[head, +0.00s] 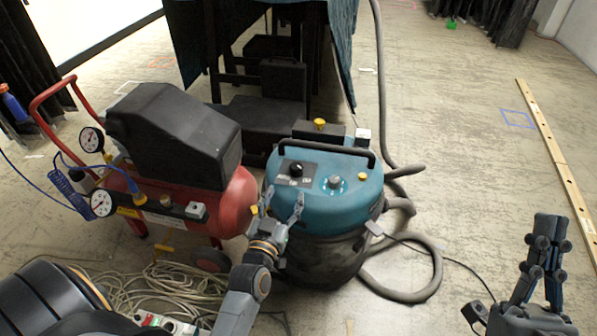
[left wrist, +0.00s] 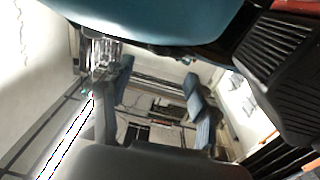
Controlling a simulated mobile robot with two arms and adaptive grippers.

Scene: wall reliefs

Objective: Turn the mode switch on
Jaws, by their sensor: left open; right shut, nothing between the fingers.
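A teal-topped vacuum cleaner (head: 322,215) stands in the middle of the head view. Its top bears a black rotary knob (head: 296,169) on a dark panel and a grey knob (head: 335,182) with a light ring around it. I cannot tell which knob is the mode switch. My left gripper (head: 283,197) is open and empty, its fingers pointing up at the vacuum's front left edge, just below the dark panel. The teal top also shows close in the left wrist view (left wrist: 160,18). My right gripper (head: 547,222) is shut and empty at the far right, away from the vacuum.
A red compressor (head: 230,205) with a black cover (head: 175,135) and gauges stands close on the left. A grey hose (head: 437,270) loops right of the vacuum. Tangled cables (head: 165,285) lie in front. A draped table (head: 345,40) stands behind. Floor at right is mostly clear.

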